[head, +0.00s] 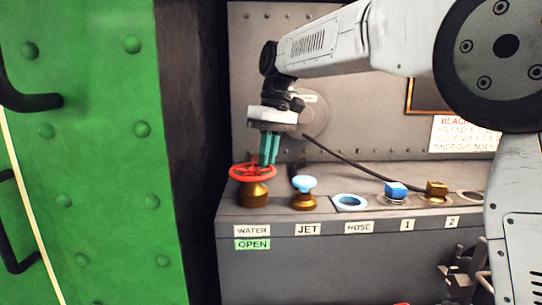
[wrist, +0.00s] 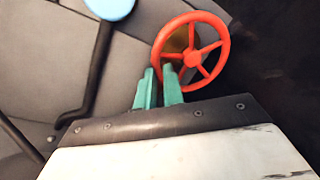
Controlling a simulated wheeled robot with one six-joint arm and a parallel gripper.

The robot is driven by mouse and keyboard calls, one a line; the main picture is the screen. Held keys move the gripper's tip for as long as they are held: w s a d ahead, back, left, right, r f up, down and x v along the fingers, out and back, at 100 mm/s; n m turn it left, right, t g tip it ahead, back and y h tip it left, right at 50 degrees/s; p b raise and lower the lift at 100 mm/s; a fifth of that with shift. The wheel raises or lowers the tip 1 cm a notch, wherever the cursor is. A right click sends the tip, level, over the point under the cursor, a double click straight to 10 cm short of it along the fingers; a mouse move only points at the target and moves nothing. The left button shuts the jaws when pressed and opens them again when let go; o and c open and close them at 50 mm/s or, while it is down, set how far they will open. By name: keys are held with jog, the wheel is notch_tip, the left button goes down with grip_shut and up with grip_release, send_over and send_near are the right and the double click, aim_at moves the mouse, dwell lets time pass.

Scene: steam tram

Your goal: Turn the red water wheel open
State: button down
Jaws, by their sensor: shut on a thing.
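The red water wheel (head: 247,172) is a spoked handwheel on a brass body (head: 254,192) at the left end of the grey console. It also shows in the wrist view (wrist: 208,26), to the upper right of the fingers. My gripper (head: 269,162) points down at the wheel's right side with its teal fingers. In the wrist view my gripper (wrist: 159,75) has its two fingertips close together at the near rim, shut on the wheel. A label reading WATER (head: 252,231) is below, with a green OPEN plate (head: 252,244) under it.
Right of the wheel are a blue-topped brass JET valve (head: 305,187), a blue HOSE ring (head: 350,202), a blue cap (head: 396,190) and a brass cap (head: 436,188). A dark cable runs behind them. A green riveted panel (head: 95,150) stands at left.

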jog(key=shift+w+a+n, duration=0.25)
jog(key=shift+n, duration=0.45)
jog(key=c, duration=1.5)
grip_release()
jog(key=shift+r, duration=0.1)
jog(key=r, duration=0.5)
jog(key=w+d+r, duration=0.1)
jog(key=r, duration=0.1)
jog(key=shift+r, duration=0.25)
